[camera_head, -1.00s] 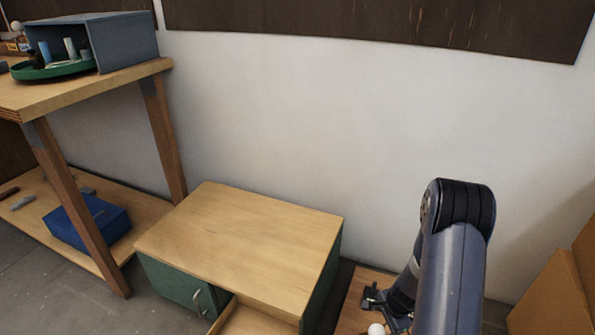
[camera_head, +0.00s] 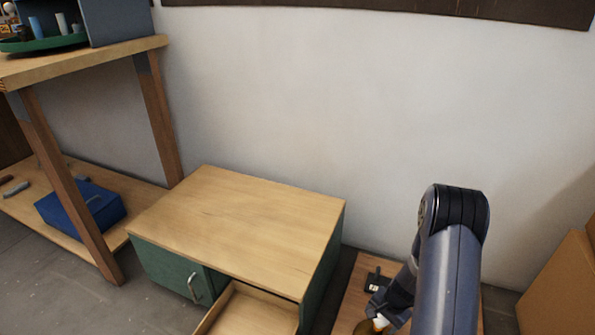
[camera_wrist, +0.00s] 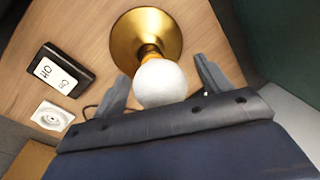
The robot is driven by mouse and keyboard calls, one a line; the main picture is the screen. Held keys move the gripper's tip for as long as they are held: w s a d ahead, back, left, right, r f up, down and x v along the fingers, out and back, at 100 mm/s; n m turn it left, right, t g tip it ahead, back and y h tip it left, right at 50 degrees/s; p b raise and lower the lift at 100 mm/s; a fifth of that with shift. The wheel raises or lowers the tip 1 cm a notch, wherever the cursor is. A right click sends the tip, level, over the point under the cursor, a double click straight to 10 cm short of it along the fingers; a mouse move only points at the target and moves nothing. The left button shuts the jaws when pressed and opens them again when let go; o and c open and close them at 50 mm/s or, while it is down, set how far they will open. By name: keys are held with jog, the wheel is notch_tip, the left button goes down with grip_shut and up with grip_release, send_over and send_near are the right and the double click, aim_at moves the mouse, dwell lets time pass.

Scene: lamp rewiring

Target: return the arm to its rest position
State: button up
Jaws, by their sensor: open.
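My arm (camera_head: 447,265) reaches down at the right of the head view, bent at its dark joint. My gripper (camera_wrist: 161,68) is open in the wrist view, with one finger on each side of a white round bulb (camera_wrist: 160,84). The bulb sits in a brass lamp base (camera_wrist: 146,36) on a wooden surface (camera_wrist: 85,22). I see no clear contact between the fingers and the bulb. In the head view the bulb (camera_head: 381,321) and brass base (camera_head: 366,328) show at the bottom edge, partly hidden by my arm.
A black on/off switch box (camera_wrist: 60,70) and a white socket (camera_wrist: 52,117) lie beside the lamp. A green cabinet with a wooden top (camera_head: 240,215) and an open drawer (camera_head: 250,312) stands to the left. A cardboard box (camera_head: 560,290) is at the right, the wall behind.

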jog(key=n, duration=0.4)
jog(key=shift+g+b, duration=0.3)
jog(key=shift+b, duration=0.05)
jog(key=n, duration=0.3)
jog(key=shift+d+n+g+y, duration=0.1)
jog(key=shift+n+g+y, duration=0.2)
jog(key=shift+n+g, duration=0.1)
jog(key=n, duration=0.4)
jog(key=shift+g, duration=0.4)
jog(key=n, duration=0.4)
jog(key=shift+d+r+g, duration=0.1)
jog(key=shift+g, duration=0.2)
jog(key=shift+m, duration=0.8)
jog(key=shift+s, duration=0.1)
